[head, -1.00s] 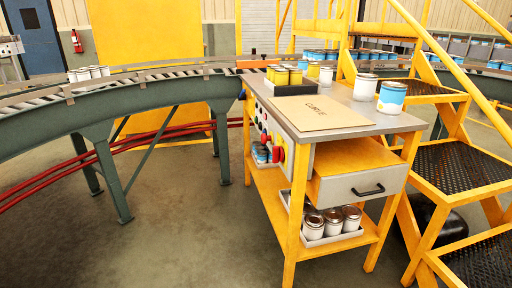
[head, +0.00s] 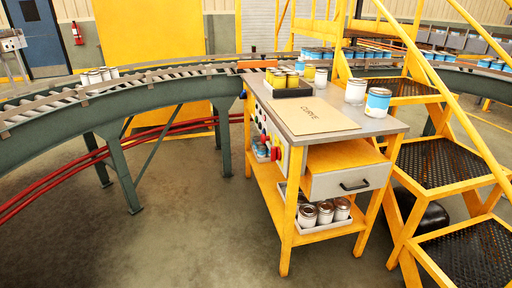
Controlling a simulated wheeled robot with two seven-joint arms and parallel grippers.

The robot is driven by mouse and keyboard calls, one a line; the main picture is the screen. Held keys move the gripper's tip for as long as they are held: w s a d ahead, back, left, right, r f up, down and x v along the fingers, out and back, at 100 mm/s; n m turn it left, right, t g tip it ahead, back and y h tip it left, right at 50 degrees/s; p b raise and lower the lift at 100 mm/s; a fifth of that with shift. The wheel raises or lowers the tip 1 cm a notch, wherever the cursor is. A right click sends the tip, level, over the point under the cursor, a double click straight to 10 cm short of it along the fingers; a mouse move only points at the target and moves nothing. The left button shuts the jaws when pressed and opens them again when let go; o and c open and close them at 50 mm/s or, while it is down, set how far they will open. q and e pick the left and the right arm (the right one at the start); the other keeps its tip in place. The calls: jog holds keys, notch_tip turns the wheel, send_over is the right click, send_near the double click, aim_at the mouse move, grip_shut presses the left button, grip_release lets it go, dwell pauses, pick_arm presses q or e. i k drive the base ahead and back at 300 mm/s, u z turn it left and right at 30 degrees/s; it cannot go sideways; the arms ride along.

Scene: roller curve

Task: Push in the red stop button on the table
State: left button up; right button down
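The work table (head: 385,125) is a yellow-framed bench with a grey top, right of the middle in the head view. Its left side carries a panel with several small coloured controls. A red control (head: 274,154) sticks out low on this panel, near the front leg. Other small red spots show further back along it. They are too small to tell for sure which is the stop button, or whether it is pushed in. Neither of my grippers is in view, and nothing touches the panel.
A curved roller conveyor (head: 125,93) on green legs runs along the left to the table's back. Yellow stairs (head: 440,160) stand close on the right. A cardboard sheet (head: 312,115) and several cans lie on the table. The floor (head: 205,235) in front is clear.

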aim_at(263, 139)
jog(key=u, duration=1.05)
jog(key=i, duration=1.25)
jog(key=u, duration=0.45)
jog(key=i, duration=1.15)
jog(key=z, duration=2.25)
